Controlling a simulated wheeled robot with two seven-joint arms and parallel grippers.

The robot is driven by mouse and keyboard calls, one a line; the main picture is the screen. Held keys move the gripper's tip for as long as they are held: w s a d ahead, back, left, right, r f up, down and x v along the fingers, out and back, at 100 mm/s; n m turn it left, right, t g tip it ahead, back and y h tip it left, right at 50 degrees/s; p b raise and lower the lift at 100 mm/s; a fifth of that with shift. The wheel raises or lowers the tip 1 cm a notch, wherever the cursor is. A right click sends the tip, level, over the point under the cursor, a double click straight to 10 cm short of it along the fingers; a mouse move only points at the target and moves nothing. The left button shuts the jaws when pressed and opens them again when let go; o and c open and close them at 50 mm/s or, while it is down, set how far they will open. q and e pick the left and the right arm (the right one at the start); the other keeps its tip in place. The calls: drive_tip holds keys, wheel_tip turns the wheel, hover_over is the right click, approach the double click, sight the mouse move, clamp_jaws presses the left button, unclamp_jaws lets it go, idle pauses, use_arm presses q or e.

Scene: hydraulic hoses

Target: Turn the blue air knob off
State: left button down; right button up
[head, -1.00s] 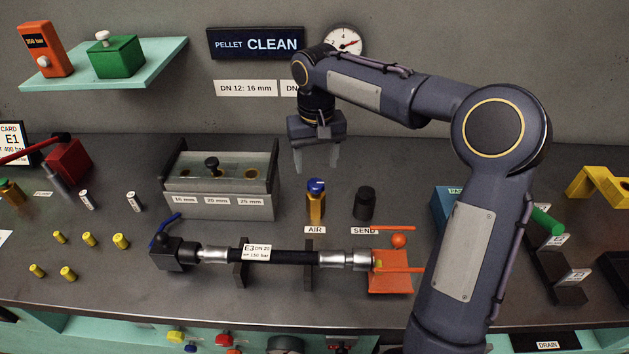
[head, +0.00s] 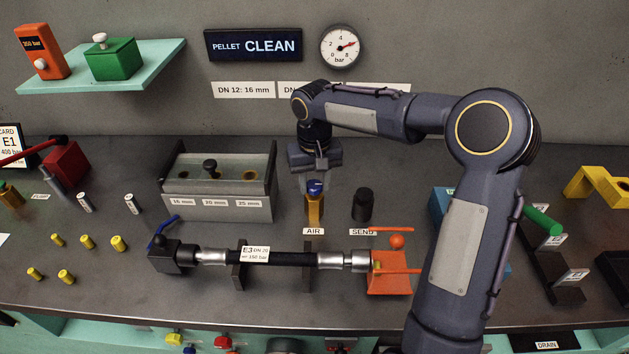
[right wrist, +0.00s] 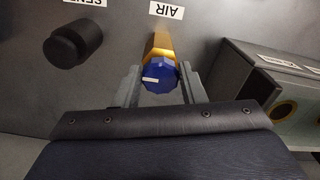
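The blue air knob (head: 315,187) sits on top of an upright brass-coloured body (head: 314,208) behind the AIR label (head: 313,231). My right gripper (head: 316,186) points down over it from above. In the right wrist view the knob (right wrist: 159,75) lies between the two grey fingers of the gripper (right wrist: 158,82), with the white mark on its top pointing left. The fingers are apart, one on each side, and a narrow gap seems to show beside the knob. My left gripper is not in view.
A black SEND knob (head: 362,204) stands just right of the air knob. A grey pellet box (head: 218,207) is close on the left. The hose assembly (head: 285,258) lies in front. The wall gauge (head: 340,46) reads above zero.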

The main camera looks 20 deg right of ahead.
drive_tip(key=shift+c, duration=1.3)
drive_tip(key=shift+n, duration=0.3)
drive_tip(key=n+p, duration=0.1)
drive_tip(key=n, duration=0.2)
drive_tip(key=shift+d+r+p, duration=0.1)
drive_tip(key=shift+r+p, duration=0.05)
drive_tip(key=shift+p, duration=0.2)
drive_tip(key=n+p, duration=0.1)
drive_tip(key=n, duration=0.4)
drive_tip(key=shift+d+p, duration=0.1)
drive_tip(key=shift+p, duration=0.2)
drive_tip(key=n+p, duration=0.1)
drive_tip(key=n, duration=0.4)
drive_tip(key=shift+w+d+p, duration=0.1)
drive_tip(key=shift+p, duration=0.25)
drive_tip(key=shift+w+n+p, duration=0.1)
drive_tip(key=shift+n+p, duration=0.4)
drive_tip(key=shift+n, duration=1.6)
